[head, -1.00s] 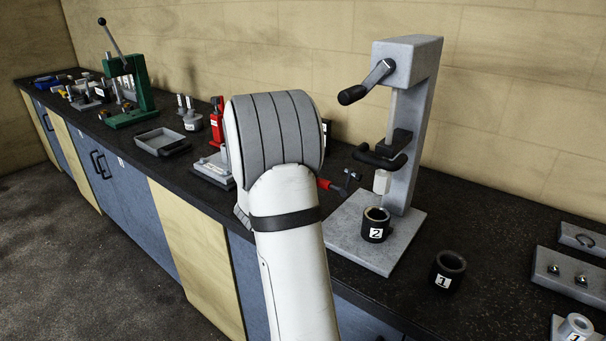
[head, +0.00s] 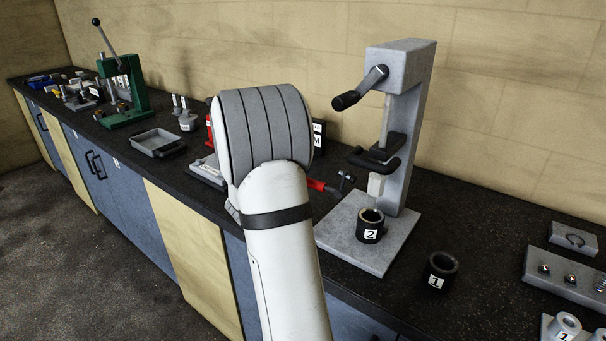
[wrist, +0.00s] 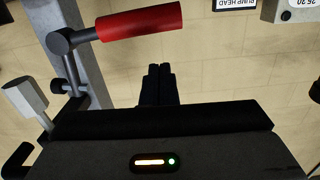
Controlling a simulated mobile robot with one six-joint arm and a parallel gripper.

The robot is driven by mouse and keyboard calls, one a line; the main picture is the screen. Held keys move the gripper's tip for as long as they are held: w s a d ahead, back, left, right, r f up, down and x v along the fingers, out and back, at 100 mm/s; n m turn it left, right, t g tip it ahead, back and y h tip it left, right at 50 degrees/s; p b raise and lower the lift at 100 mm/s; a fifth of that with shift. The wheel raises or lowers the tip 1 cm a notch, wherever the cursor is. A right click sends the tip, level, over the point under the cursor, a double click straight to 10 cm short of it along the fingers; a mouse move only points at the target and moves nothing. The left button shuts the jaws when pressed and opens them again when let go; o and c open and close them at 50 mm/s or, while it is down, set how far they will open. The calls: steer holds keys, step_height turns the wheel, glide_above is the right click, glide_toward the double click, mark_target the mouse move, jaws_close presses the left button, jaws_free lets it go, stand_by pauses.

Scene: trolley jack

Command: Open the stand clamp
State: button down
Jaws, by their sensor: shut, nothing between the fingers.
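A toggle-like lever with a red grip (wrist: 140,21) shows in the wrist view, on a dark arm against a grey upright (wrist: 88,75). I take it for the stand clamp, but cannot be sure. A pale hexagonal block (wrist: 25,97) is beside it at the left. My gripper (wrist: 159,70) is shut and empty, its black fingertips below and apart from the red grip in the picture. In the head view my arm hides the gripper and most of a red device (head: 209,130) on a grey base (head: 208,171).
A grey press stand (head: 408,135) with black handles stands right of my arm, with cup 2 (head: 369,226) on its plate. Cup 1 (head: 439,272) is on the worktop nearby. A red-handled hammer (head: 328,187) lies close to my arm. A grey tray (head: 157,142) and green press (head: 124,90) are left.

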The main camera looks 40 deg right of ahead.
steer(key=r+b+v, duration=0.1)
steer(key=b+v, duration=0.1)
steer(key=v, duration=0.8)
steer(key=shift+a, duration=0.15)
steer(key=shift+w, duration=0.15)
steer(key=w+a+r+n+t+y, duration=0.2)
steer(key=w+a+n+t+y, duration=0.5)
steer(key=a, duration=0.3)
steer(key=s+a+f+n+t+y, duration=0.1)
steer(key=s+a+n+y, duration=0.25)
steer(key=a+y, duration=0.6)
steer(key=s+a+f+n+g, duration=0.2)
steer(key=s+a+g, duration=0.1)
steer(key=s, duration=0.7)
steer(key=s+a+f+n+g, duration=0.3)
steer(key=s+a+g, duration=0.1)
steer(key=s, duration=0.7)
steer(key=shift+s+a+f+n+g, duration=0.15)
steer(key=shift+s+f+n+g, duration=0.15)
steer(key=shift+g, duration=0.4)
